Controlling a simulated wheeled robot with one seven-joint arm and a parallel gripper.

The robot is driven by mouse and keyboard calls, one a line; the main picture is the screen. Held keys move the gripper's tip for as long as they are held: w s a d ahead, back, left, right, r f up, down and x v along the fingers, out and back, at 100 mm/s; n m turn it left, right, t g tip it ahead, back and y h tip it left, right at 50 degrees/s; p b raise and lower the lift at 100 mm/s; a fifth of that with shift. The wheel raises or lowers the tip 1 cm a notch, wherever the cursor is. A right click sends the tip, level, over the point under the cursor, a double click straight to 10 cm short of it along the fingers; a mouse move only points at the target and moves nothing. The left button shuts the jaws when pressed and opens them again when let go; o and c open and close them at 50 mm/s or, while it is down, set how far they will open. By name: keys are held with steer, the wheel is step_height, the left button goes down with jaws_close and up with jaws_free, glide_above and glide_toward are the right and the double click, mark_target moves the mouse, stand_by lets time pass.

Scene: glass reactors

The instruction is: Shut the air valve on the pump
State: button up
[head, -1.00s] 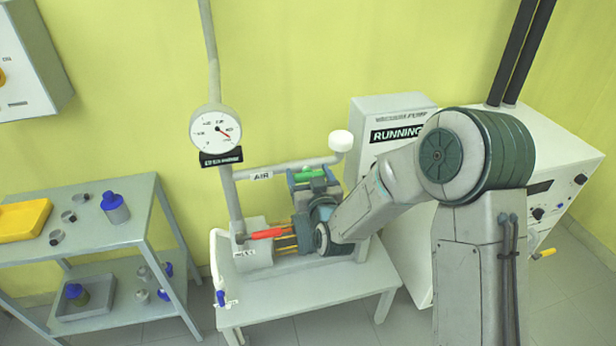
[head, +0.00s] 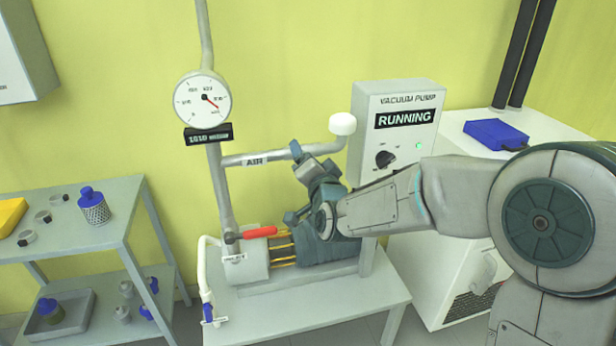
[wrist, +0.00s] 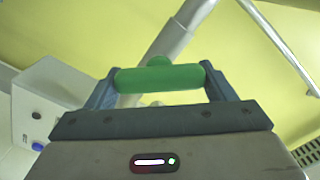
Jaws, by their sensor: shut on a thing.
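The air valve's green handle (wrist: 160,78) spans the gap between my two fingers in the wrist view, and my gripper (wrist: 160,90) is shut on it. In the head view my gripper (head: 303,166) is at the right part of the pipe marked AIR (head: 256,160), below its white cap (head: 342,124). There the green handle is hidden behind my gripper. The vacuum pump's control box (head: 398,130) reads RUNNING and has a black knob and a green light.
A round gauge (head: 203,100) is on the upright pipe. A red lever (head: 259,232) lies low on that pipe, close to my wrist. A white bench (head: 300,305) is below. A grey shelf (head: 75,225) with small bottles stands left; a blue box (head: 496,134) lies right.

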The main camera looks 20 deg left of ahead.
steer(key=m+b, duration=0.2)
steer(key=f+m+b, duration=0.1)
steer(key=m+b, duration=0.1)
steer(key=b, duration=0.1)
steer(key=m+b, duration=0.3)
steer(key=shift+r+m, duration=0.15)
steer(key=shift+m, duration=0.15)
stand_by(0.4)
steer(key=o, duration=1)
steer(key=shift+s+r, duration=0.1)
steer(key=v, duration=1.3)
steer(key=shift+s+d+p, duration=0.25)
steer(key=shift+p, duration=0.1)
